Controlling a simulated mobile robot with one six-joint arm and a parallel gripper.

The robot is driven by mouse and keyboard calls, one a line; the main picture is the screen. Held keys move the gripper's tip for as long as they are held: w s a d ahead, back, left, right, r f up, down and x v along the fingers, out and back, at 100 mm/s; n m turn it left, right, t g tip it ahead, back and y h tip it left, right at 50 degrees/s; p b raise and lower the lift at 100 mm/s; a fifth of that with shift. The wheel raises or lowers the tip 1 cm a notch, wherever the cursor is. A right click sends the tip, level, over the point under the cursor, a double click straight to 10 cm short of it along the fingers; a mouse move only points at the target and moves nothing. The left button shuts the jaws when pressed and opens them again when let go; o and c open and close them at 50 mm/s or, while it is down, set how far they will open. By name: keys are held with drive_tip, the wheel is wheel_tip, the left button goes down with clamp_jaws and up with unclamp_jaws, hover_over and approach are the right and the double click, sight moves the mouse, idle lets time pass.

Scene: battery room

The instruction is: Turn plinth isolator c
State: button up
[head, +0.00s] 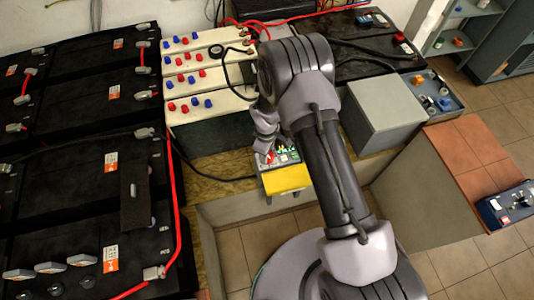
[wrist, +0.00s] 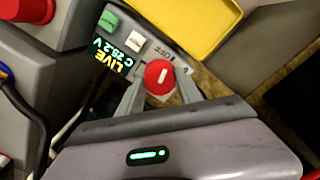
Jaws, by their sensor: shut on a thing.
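Plinth isolator c shows in the wrist view as a round red knob (wrist: 157,75) with a white pointer bar, near "OFF" lettering on a grey panel. The bar stands nearly upright in the picture, leaning slightly right. A lit display (wrist: 117,55) beside it reads "LIVE" and "C 26.2 V", digits slightly blurred. My gripper (wrist: 161,79) has one finger on each side of the knob and is shut on it. In the head view the small plinth panel (head: 283,158) sits below my gripper (head: 268,158), and the arm hides part of it.
A yellow tray or cover (head: 287,179) adjoins the panel. In the wrist view a green button (wrist: 108,21) and white switch (wrist: 134,43) sit near the knob. Large black batteries (head: 75,215) with red cables stand left. A grey box (head: 385,110) stands right.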

drive_tip(key=shift+m+b, duration=0.45)
drive_tip(key=shift+m, duration=1.05)
drive_tip(key=o, duration=1.4)
drive_tip(key=shift+c, duration=0.2)
wheel_tip(320, 180, up, 17)
drive_tip(key=p, duration=0.6)
drive_tip(key=shift+s+a+r, duration=0.15)
drive_tip(key=shift+a+r, duration=0.05)
drive_tip(key=shift+r, duration=0.1)
